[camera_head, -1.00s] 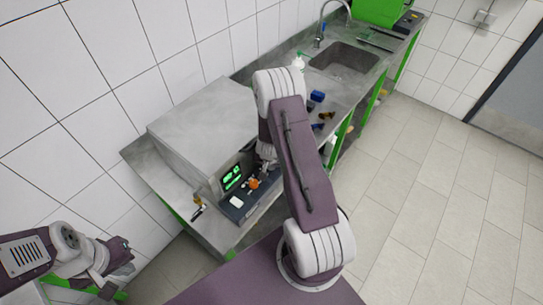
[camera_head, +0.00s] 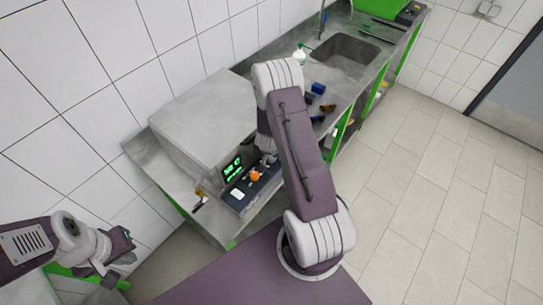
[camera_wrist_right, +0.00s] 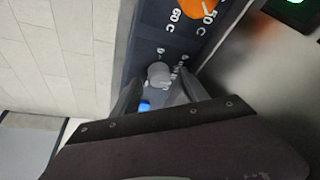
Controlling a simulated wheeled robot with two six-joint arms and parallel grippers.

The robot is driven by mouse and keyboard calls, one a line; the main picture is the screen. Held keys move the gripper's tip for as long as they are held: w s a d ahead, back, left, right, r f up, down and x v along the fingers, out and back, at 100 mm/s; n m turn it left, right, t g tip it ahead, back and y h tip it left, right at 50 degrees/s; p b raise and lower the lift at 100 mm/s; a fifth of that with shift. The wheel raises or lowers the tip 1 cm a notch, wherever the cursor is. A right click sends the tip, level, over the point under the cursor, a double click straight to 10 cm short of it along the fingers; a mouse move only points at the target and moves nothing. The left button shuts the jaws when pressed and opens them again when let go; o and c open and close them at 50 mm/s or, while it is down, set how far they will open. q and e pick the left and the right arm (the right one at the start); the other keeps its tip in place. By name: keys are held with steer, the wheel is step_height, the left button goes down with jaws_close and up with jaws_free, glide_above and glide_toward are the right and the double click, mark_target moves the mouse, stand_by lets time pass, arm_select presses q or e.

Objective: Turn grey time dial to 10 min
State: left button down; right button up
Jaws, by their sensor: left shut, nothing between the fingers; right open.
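The grey time dial (camera_wrist_right: 158,74) shows in the right wrist view on the dark control panel (camera_head: 240,197). My right gripper (camera_wrist_right: 156,88) is open, with one finger on either side of the grey dial; whether they touch it I cannot tell. The dial's minute marks are partly covered by the fingers, so its setting is unreadable. In the head view my right arm hides the grey dial. My left gripper (camera_head: 121,262) is shut and empty at the lower left, away from the bench.
An orange temperature dial (camera_wrist_right: 203,8) sits close to the grey one; it also shows in the head view (camera_head: 256,175). A green-lit display (camera_head: 232,167) stands behind the panel. The steel bench holds a sink (camera_head: 345,49), a blue object (camera_head: 318,87) and a bottle (camera_head: 300,56).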

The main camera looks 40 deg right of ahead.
mark_target(271, 159)
steer(key=v, duration=0.3)
steer(key=shift+w, duration=0.1)
steer(key=s+a+b, duration=0.2)
steer(key=s, duration=0.1)
steer(key=shift+a+f, duration=0.2)
steer(key=shift+f, duration=0.15)
steer(key=s+a+p, duration=0.2)
steer(key=s+a, duration=0.3)
steer(key=s, duration=0.1)
steer(key=shift+a+r, duration=0.25)
steer(key=shift+r, duration=0.1)
steer(key=shift+s, duration=0.1)
